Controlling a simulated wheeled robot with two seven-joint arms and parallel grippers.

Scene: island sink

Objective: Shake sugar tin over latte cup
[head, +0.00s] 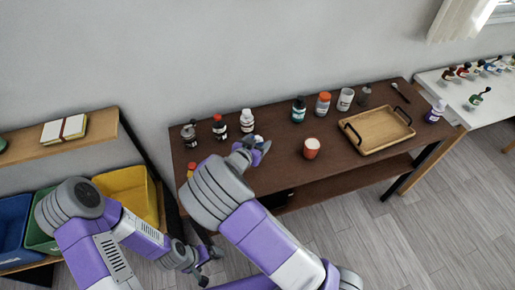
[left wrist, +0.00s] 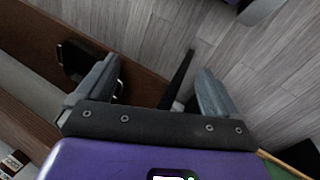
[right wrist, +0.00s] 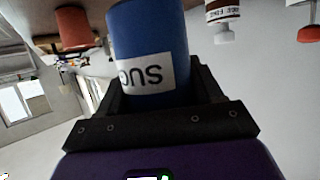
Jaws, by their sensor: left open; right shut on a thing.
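My right gripper (right wrist: 150,95) is shut on a blue tin (right wrist: 125,35) with a white label whose visible letters begin "SUG" or similar. The right wrist picture is inverted, and the tin stands roughly upright like the bottles behind it. In the head view my right gripper (head: 256,150) is over the dark table, left of the red cup, and mostly hides the tin. The red cup (head: 311,149) with a pale top stands on the table, apart from the gripper; it also shows in the right wrist view (right wrist: 73,29). My left gripper (head: 205,268) is open and empty, low in front of the table (left wrist: 150,88).
A wooden tray (head: 372,137) is right of the cup. Several bottles and jars, including a white-labelled bottle (head: 247,119) and an orange-lidded jar (head: 323,104), line the table's back. A yellow bin (head: 128,190) stands at left. Table around the cup is clear.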

